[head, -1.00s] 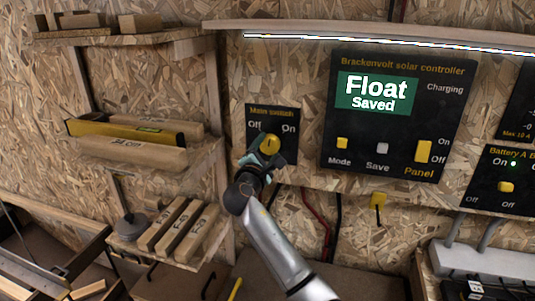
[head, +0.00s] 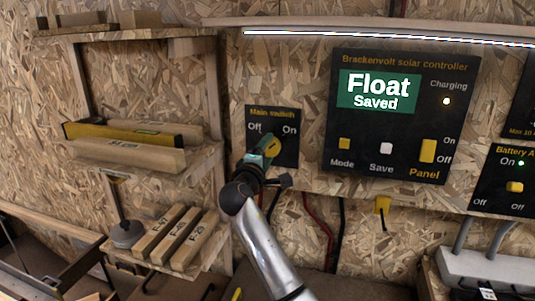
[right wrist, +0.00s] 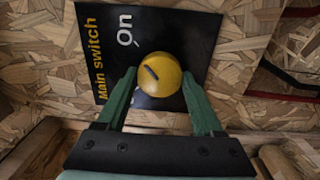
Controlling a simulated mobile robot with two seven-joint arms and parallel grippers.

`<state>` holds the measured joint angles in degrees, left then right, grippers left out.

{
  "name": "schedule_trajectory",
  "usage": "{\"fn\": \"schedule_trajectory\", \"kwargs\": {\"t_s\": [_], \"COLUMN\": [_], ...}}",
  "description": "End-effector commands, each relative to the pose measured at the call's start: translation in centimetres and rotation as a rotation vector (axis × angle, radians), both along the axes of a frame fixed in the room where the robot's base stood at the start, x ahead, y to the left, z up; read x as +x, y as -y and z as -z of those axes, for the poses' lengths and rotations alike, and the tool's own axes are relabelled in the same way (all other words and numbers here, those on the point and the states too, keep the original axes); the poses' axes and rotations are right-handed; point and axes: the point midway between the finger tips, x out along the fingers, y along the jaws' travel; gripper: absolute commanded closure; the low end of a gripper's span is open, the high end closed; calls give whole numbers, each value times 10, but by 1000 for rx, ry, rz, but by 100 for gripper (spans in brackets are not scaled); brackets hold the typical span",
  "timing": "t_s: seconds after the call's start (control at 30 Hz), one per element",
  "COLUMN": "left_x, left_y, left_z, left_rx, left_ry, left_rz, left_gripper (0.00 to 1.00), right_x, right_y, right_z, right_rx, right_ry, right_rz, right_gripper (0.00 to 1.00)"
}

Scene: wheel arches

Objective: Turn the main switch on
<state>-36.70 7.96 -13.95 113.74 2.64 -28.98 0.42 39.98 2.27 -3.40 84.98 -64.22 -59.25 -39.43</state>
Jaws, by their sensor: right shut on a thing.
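The main switch panel (head: 287,116) is a black plate on the wooden wall, with "Off" at left and "On" at right. Its round yellow knob (head: 273,147) is partly hidden by my right gripper (head: 264,152). In the right wrist view the knob (right wrist: 165,82) sits between the two green fingers of my right gripper (right wrist: 159,77), which is shut on it. The panel (right wrist: 180,32) looks turned there, with "On" above the knob. The knob's dark mark slants toward the "On" side. My left gripper is not in view.
Right of the switch, the solar controller (head: 390,130) reads "Float Saved" and its Charging light (head: 446,101) is lit. A battery panel (head: 507,198) is at the far right. Shelves with a yellow spirit level (head: 120,134) and wooden blocks (head: 180,236) stand at left.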

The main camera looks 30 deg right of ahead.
Motion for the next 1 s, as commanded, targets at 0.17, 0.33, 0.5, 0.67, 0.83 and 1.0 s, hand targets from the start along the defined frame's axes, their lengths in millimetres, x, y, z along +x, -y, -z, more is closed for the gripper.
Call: {"fn": "schedule_trajectory", "kwargs": {"t_s": [0.17,0.33,0.5,0.67,0.83,1.0], "left_x": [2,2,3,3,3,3], "left_y": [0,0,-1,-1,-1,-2], "left_z": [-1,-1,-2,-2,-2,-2], "left_rx": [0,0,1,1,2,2], "left_ry": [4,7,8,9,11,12], "left_rz": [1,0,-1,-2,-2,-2], "left_gripper": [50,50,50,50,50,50], "right_x": [0,0,0,0,0,0], "right_y": [-1,-1,-1,0,0,0], "right_z": [1,1,1,1,0,0], "right_rx": [9,9,9,7,6,5], "right_ry": [6,6,6,6,5,6], "right_rz": [-1,-1,-1,0,0,0], "right_gripper": [87,87,22,4,1,1]}}
